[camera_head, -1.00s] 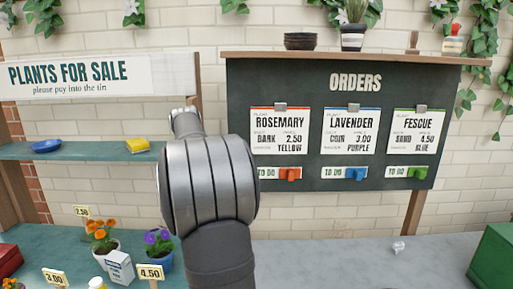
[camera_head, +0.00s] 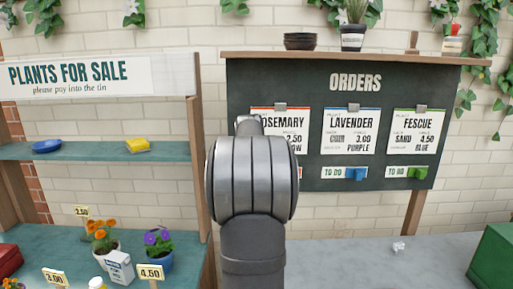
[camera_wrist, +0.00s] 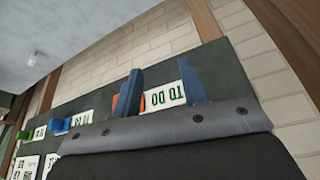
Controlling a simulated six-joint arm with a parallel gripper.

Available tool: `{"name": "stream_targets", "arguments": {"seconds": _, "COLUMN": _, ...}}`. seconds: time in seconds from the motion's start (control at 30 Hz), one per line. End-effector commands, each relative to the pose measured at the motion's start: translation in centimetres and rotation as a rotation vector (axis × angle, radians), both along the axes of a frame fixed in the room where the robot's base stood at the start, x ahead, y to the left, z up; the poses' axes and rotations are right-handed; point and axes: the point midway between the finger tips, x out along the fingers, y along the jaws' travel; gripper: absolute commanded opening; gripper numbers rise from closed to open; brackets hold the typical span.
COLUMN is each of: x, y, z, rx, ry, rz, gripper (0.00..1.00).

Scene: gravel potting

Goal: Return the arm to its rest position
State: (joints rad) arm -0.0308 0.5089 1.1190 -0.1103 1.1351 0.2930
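My arm rises through the middle of the head view, upright, in front of the orders board (camera_head: 310,100). Its links hide my gripper there. In the wrist view my gripper (camera_wrist: 160,68) shows two blue fingers standing well apart, with nothing held between them. Behind the fingers is a TO DO tag (camera_wrist: 163,98) on the board, seen upside down. An orange slider (camera_wrist: 116,102) shows partly behind the left finger. In the head view my arm covers part of the rosemary card (camera_head: 290,122) and most of its tag.
The lavender card (camera_head: 351,130) and fescue card (camera_head: 418,132) hang to the right, with blue and green sliders below. A plant stand (camera_head: 100,151) with flowers, price signs, a blue dish and a yellow block is left. A green box (camera_head: 492,258) stands right. The grey bench (camera_head: 350,262) is mostly clear.

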Motion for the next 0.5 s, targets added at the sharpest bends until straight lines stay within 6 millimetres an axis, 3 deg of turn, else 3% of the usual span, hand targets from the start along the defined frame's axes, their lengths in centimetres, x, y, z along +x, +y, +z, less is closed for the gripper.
{"name": "stream_targets", "arguments": {"seconds": 0.5, "x": -0.3, "y": -10.4, "z": -1.8, "rx": 0.0, "ry": 0.001, "rz": -0.202, "gripper": 0.39}}
